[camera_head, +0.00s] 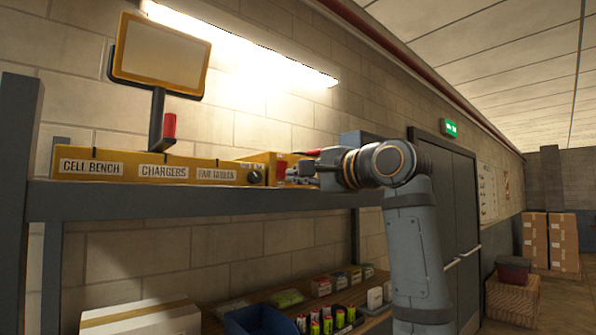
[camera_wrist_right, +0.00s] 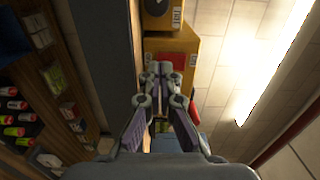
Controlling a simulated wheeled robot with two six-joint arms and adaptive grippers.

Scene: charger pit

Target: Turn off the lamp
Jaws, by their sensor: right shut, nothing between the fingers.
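A long, bright tube lamp (camera_head: 240,40) is lit high on the brick wall; its glow also shows in the right wrist view (camera_wrist_right: 272,65). A yellow-framed panel (camera_head: 160,55) stands on a dark post at the left; its pale face does not glare, and I cannot tell if it is a lamp. A dark round knob (camera_head: 255,177) sits on the front of the yellow shelf boxes, and shows at the top of the wrist view (camera_wrist_right: 155,7). My right gripper (camera_head: 290,172) is shut and empty, just right of the knob and apart from it. My left gripper is out of view.
Yellow boxes (camera_head: 120,168) labelled CELL BENCH and CHARGERS line the grey shelf (camera_head: 200,196). A red cylinder (camera_head: 169,125) is by the post. Below are a white carton (camera_head: 140,318), a blue bin (camera_head: 258,322) and several batteries. Grey doors (camera_head: 455,205) are at the right.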

